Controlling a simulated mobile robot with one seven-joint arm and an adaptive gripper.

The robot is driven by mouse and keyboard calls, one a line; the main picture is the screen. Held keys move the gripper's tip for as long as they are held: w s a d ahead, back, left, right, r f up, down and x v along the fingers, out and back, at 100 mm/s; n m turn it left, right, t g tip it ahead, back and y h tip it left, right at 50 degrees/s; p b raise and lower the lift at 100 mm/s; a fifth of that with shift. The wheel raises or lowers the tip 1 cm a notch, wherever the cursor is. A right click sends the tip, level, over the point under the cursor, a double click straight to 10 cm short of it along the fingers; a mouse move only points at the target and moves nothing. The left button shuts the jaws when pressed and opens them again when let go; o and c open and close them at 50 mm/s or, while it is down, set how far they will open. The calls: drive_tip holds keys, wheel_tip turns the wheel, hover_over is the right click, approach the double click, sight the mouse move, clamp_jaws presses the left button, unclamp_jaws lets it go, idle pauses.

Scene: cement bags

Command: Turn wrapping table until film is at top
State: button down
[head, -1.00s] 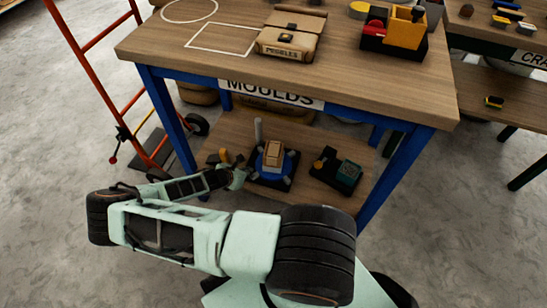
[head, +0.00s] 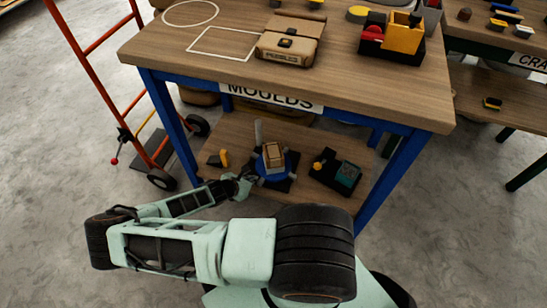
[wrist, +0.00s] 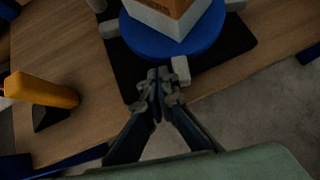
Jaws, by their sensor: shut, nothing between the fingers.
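The wrapping table is a round blue turntable (head: 268,175) on a black base, on the bench's lower shelf. A tan and white stack (head: 273,155) stands on it. Short grey pegs stick out around its rim. A pale upright post (head: 258,132), possibly the film, stands at the back left of the base. My gripper (head: 243,182) is at the turntable's front left. In the wrist view my gripper (wrist: 158,82) is shut and empty at the blue rim (wrist: 165,48), just left of a grey peg (wrist: 181,70). I cannot tell whether they touch.
A yellow-handled tool (head: 224,158) lies left of the turntable, and a dark tray with a teal block (head: 347,175) lies right. The blue bench legs and wooden bench top (head: 340,60) frame the shelf. A red hand truck (head: 120,100) stands at the left.

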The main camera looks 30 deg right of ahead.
sight(259, 183)
drive_tip(key=shift+s, duration=0.35)
drive_tip(key=shift+s+d+p, duration=0.2)
drive_tip(key=shift+s, duration=0.3)
drive_tip(key=shift+s+d+p, duration=0.15)
drive_tip(key=shift+s, duration=0.35)
drive_tip(key=shift+s, duration=0.1)
drive_tip(key=shift+s+d+p, duration=0.35)
drive_tip(key=shift+s+d, duration=0.2)
drive_tip(key=shift+s, duration=0.3)
drive_tip(key=shift+s+d, duration=0.1)
drive_tip(key=shift+s+d, duration=0.7)
drive_tip(key=shift+s, duration=0.05)
drive_tip(key=shift+d, duration=0.1)
